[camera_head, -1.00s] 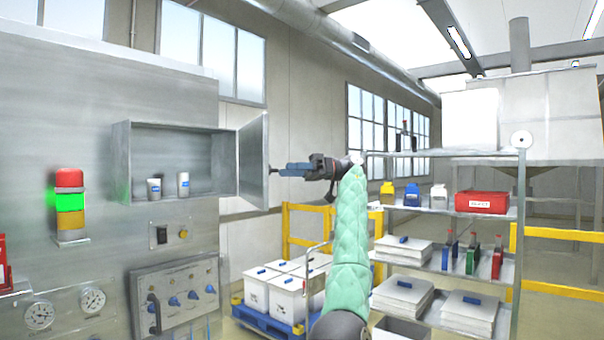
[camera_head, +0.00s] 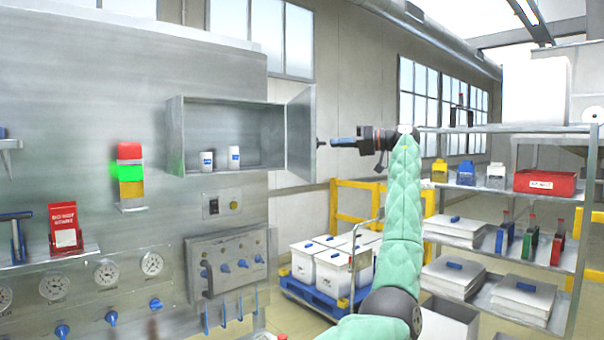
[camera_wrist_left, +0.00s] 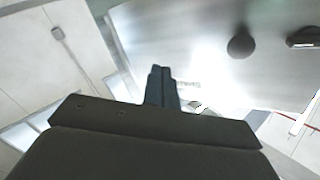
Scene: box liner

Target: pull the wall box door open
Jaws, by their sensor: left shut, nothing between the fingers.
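The wall box (camera_head: 175,140) is an open grey metal box on the panel, with its inside showing. Its door (camera_head: 300,135) stands swung out at the box's right side. A small dark knob (camera_head: 321,144) sticks out from the door's outer face. My left gripper (camera_head: 332,143) is just right of the knob, its fingers shut and empty, pointing at the door. In the left wrist view the shut fingers (camera_wrist_left: 162,72) are in front of the pale door face, and the round dark knob (camera_wrist_left: 240,43) is to their right, apart from them.
Two white containers (camera_head: 207,160) stand inside the box. A signal lamp (camera_head: 130,172), gauges and a switch panel (camera_head: 228,262) are on the metal panel. A shelf rack (camera_head: 480,190) and white bins on a blue pallet (camera_head: 318,297) are to the right.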

